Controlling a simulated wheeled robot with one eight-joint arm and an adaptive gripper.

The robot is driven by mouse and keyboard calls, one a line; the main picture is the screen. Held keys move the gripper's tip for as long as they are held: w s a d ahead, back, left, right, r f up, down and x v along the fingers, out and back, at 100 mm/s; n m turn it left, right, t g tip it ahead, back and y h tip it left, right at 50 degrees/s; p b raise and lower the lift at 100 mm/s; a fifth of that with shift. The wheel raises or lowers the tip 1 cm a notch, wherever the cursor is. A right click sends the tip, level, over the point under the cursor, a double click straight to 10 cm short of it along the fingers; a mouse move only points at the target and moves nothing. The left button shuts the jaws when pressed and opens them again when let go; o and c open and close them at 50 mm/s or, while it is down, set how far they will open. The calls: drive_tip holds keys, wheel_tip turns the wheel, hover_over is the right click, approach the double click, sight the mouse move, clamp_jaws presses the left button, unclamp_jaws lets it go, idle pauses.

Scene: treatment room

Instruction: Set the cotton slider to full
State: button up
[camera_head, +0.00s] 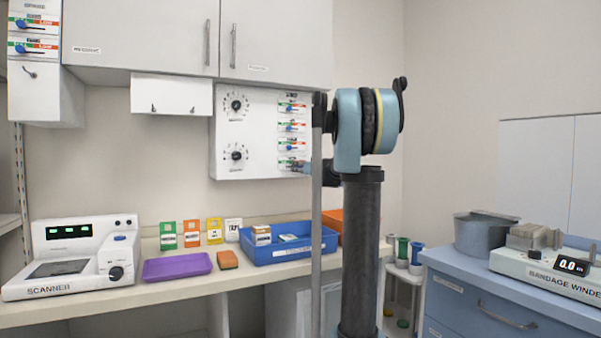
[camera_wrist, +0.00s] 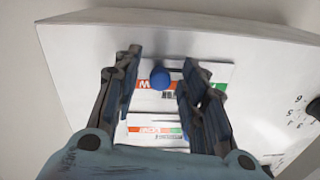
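A white wall panel (camera_head: 255,110) carries a column of sliders with blue knobs and red, white and green strips. Their names are too small to read, so I cannot tell which is the cotton slider. My gripper (camera_head: 299,166) is at the lowest slider, partly hidden by my arm. In the wrist view, my gripper (camera_wrist: 161,66) is open, with one finger on each side of a blue slider knob (camera_wrist: 160,77). Gaps show on both sides of the knob. The knob is nearer the strip's red part than its green end. A neighbouring slider strip (camera_wrist: 155,131) shows between the fingers.
Two dials (camera_head: 236,105) sit on the panel left of the sliders. More sliders (camera_head: 36,47) are at the far left. Below, the counter holds a scanner (camera_head: 75,257), a purple tray (camera_head: 178,266) and a blue bin (camera_head: 290,252). A bandage winder (camera_head: 545,264) stands at right.

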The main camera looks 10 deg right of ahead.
clamp_jaws()
drive_tip(key=shift+s+a, duration=0.3)
drive_tip(key=shift+a, duration=0.55)
drive_tip(key=shift+s+a, duration=0.25)
drive_tip(key=shift+a, duration=0.65)
drive_tip(key=shift+s+a, duration=0.3)
drive_tip(key=shift+a, duration=0.55)
unclamp_jaws()
drive_tip(key=shift+s, duration=0.1)
approach(286, 168)
drive_tip(key=v, duration=0.5)
drive_tip(key=shift+s+d+r, duration=0.1)
drive_tip(key=shift+s+d, duration=0.15)
drive_tip(key=shift+s, duration=0.05)
